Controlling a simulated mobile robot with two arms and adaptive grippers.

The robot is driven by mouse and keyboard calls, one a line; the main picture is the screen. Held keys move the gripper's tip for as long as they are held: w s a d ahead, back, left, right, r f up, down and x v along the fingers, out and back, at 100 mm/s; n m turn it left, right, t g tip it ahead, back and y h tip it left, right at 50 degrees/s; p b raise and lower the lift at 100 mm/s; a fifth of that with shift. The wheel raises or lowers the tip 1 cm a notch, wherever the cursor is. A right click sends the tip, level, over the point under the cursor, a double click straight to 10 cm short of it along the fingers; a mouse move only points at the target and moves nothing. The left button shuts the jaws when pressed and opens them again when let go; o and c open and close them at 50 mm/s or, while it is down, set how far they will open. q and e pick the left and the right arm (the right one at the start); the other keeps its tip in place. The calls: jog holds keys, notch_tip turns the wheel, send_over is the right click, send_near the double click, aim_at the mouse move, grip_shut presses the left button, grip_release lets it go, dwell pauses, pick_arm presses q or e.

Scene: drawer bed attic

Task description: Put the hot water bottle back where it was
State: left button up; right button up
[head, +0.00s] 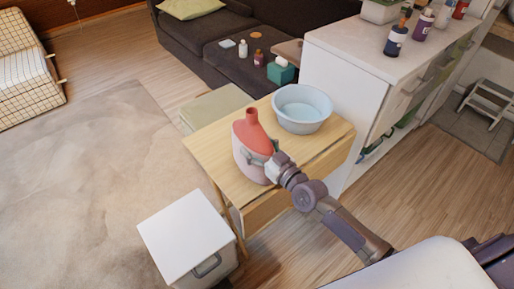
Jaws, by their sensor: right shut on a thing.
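The hot water bottle (252,136) is red at the top with a short neck and pale pink lower down. It stands upright over the small wooden table (208,152), near its front edge. My right gripper (266,160) is shut on its side, with the arm coming in from the lower right. I cannot tell whether the bottle's base touches the tabletop. My left gripper is not in view.
A light blue basin (302,108) stands on the table just right of the bottle. A white lidded box (187,236) is on the floor in front. A white cabinet (345,75) stands behind right. The rug (90,180) at left is clear.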

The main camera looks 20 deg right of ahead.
jog(key=shift+f, duration=0.1)
jog(key=o, duration=1.4)
jog(key=shift+r, duration=0.25)
jog(key=v, duration=1.2)
